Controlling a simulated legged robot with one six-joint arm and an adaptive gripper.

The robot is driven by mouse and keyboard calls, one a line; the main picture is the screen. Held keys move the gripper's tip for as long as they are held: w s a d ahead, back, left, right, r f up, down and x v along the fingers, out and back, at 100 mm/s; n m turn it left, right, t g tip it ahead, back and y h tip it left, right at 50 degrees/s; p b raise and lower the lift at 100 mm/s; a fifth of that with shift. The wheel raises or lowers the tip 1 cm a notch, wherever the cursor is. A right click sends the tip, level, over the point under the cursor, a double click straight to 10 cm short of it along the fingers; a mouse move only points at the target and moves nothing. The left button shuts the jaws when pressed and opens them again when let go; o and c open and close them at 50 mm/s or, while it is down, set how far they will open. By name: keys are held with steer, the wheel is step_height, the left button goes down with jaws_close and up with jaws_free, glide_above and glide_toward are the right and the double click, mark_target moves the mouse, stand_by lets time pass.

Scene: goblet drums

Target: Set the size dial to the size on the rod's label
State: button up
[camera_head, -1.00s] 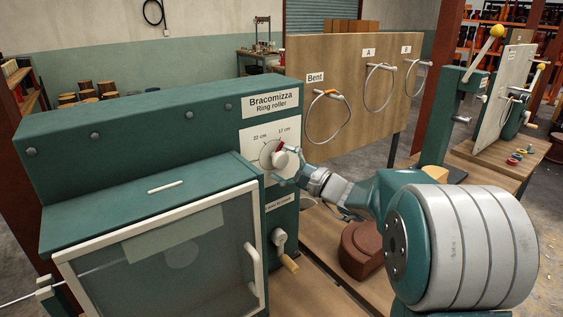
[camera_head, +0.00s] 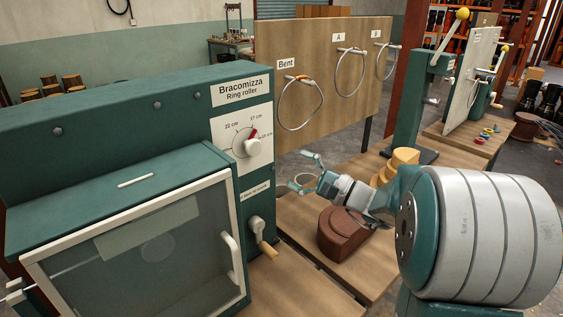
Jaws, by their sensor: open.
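The size dial (camera_head: 252,147) is a white knob with a red pointer on a white plate on the front of the teal ring roller. Its pointer is tilted up and slightly right, towards the 17 cm mark. A 22 cm mark is at its upper left; another mark at its right is partly covered by the knob. My gripper (camera_head: 306,172) is open and empty, to the right of the dial and apart from it. A thin rod (camera_head: 62,269) is at the lower left of the machine. I cannot read any label on it.
Below the dial is a crank with a wooden handle (camera_head: 267,248). A glazed door with a white handle (camera_head: 230,258) is at the front. A board (camera_head: 325,122) with hanging rings stands behind. A brown round block (camera_head: 340,238) sits on the bench under my arm.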

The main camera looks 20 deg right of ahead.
steer(key=shift+s+d, duration=0.15)
steer(key=shift+s, duration=0.05)
steer(key=m+t+h, duration=0.2)
steer(key=m+h, duration=0.5)
steer(key=m, duration=0.9)
glide_toward(256, 150)
steer(key=x, duration=1.1)
steer(key=shift+c, duration=0.3)
steer(key=shift+s, duration=0.1)
steer(key=c, duration=1.1)
